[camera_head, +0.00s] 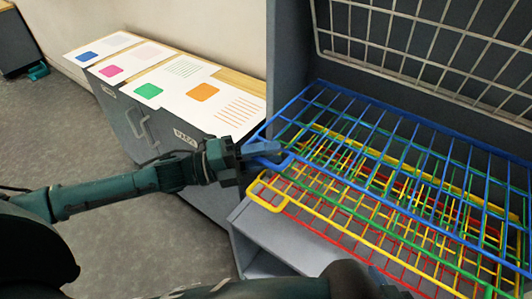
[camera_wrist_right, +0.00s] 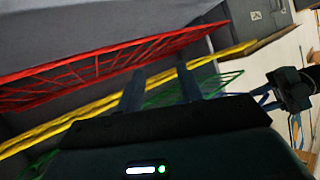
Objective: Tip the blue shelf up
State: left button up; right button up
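The blue shelf (camera_head: 400,140) is a wire rack lying about flat, topmost of several stacked coloured racks in the head view. My left gripper (camera_head: 268,152) is at the looped handle on its near left corner. Its fingers overlap the loop, and I cannot tell whether they are closed on it. In the right wrist view my left gripper (camera_wrist_right: 268,97) shows at the right edge beside blue wire. My right gripper (camera_wrist_right: 160,66) has its two fingers apart with nothing held between them, below the racks. In the head view its fingers are hidden.
A yellow rack (camera_head: 268,203) with a corner loop, a green rack and a red rack (camera_wrist_right: 100,70) lie under the blue shelf. A white rack (camera_head: 430,45) stands tipped up behind. A grey cabinet (camera_head: 180,145) with coloured sheets stands left. Floor (camera_head: 120,150) is clear at left.

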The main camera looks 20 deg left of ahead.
pick_arm(q)
grip_shut()
pick_arm(e)
jog(key=shift+s+f, duration=0.1)
jog(key=shift+s, duration=0.05)
